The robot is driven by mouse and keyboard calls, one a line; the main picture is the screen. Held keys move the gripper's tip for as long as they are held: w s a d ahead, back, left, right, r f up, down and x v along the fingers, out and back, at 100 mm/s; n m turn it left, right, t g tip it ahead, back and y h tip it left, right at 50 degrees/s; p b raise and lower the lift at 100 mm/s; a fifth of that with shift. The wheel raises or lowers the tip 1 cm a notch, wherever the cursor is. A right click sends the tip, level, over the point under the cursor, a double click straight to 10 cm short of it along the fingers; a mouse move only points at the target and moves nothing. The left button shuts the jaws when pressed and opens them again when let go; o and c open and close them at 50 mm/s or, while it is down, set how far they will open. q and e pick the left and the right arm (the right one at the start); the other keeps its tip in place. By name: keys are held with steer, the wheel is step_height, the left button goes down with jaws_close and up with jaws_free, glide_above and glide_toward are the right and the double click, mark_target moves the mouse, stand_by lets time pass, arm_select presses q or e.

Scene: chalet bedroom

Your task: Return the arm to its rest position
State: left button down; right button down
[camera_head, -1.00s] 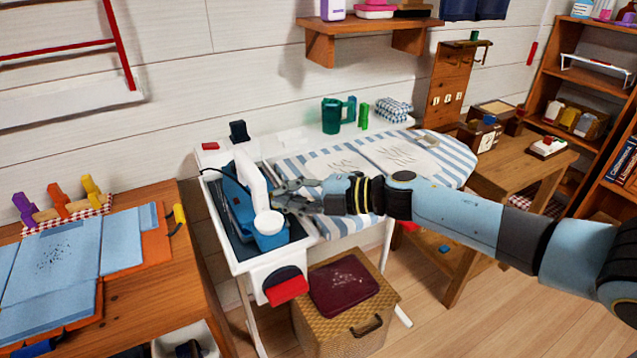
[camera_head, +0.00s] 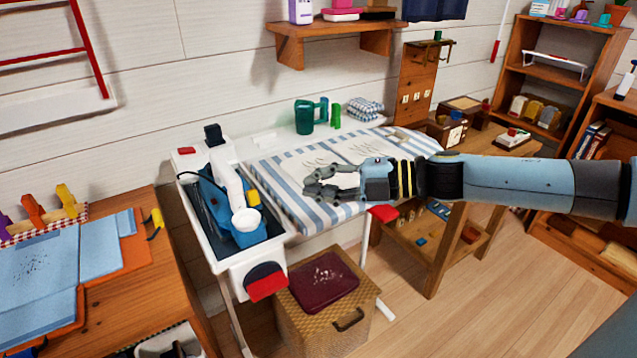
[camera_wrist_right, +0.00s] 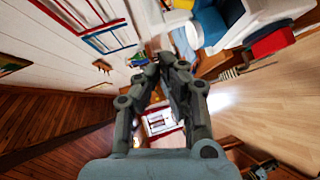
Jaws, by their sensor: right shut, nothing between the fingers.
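My right arm (camera_head: 520,182) comes in from the right in the head view. Its right gripper (camera_head: 312,185) is shut and empty, in front of the striped ironing board (camera_head: 290,205). It is to the right of the blue and white iron (camera_head: 225,195), apart from it. In the right wrist view the gripper (camera_wrist_right: 166,62) has its fingertips close together with nothing between them. My left gripper is not in view.
The iron stands in a white tray (camera_head: 207,243) at the board's left end. A woven box (camera_head: 300,325) with a dark red top stands below. A wooden table (camera_head: 90,275) is at left, a wooden shelf stand (camera_head: 432,255) at right. Open floor (camera_head: 480,320) lies at front right.

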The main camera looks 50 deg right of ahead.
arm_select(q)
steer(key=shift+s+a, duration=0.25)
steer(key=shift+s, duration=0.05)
arm_select(e)
steer(key=shift+s, duration=0.1)
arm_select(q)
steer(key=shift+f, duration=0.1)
arm_select(e)
steer(key=shift+f, duration=0.1)
